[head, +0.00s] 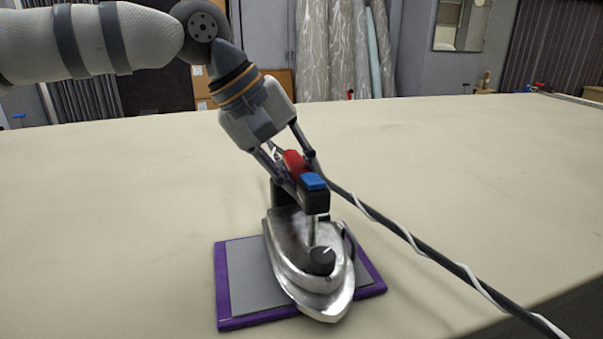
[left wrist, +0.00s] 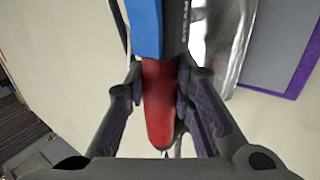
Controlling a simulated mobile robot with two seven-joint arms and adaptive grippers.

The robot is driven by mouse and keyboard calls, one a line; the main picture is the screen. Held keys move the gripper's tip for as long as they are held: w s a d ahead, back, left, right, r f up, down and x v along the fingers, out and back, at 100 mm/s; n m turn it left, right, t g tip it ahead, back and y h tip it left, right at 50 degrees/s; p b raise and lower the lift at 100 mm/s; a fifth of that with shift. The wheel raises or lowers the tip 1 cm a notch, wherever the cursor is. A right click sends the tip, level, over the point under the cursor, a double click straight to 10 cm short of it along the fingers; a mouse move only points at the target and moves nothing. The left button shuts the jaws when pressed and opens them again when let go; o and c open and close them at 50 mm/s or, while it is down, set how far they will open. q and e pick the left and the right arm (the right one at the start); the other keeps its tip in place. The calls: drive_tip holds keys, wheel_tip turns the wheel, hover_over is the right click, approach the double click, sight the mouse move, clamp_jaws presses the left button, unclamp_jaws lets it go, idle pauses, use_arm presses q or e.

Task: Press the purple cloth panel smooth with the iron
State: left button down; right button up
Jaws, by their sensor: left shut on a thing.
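The iron (head: 310,262) has a shiny metal body, a dark knob, a red grip and a blue button. It is over the purple cloth panel (head: 222,290), its tip reaching past the panel's front edge; I cannot tell whether its sole touches the panel. The panel has a purple border and a grey middle, partly hidden under the iron. My left gripper (head: 290,165) is shut on the iron's red handle. In the left wrist view, the fingers (left wrist: 158,100) sit on both sides of the red grip (left wrist: 158,115), and the panel's purple edge (left wrist: 300,75) shows at right. My right gripper is not in view.
A dark cord with a white spiral stripe (head: 420,245) runs from the iron to the lower right. The cream cloth table (head: 110,220) is clear around the panel. Fabric rolls (head: 340,50) and a cardboard box (head: 275,85) stand beyond the far edge.

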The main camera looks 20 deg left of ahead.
use_arm(q)
drive_tip(key=shift+s+f, duration=0.1)
drive_tip(key=shift+f, duration=0.25)
wheel_tip(320, 180, up, 7)
drive_tip(key=shift+r+p, duration=0.15)
drive_tip(key=shift+p, duration=0.7)
drive_tip(key=shift+r, duration=0.3)
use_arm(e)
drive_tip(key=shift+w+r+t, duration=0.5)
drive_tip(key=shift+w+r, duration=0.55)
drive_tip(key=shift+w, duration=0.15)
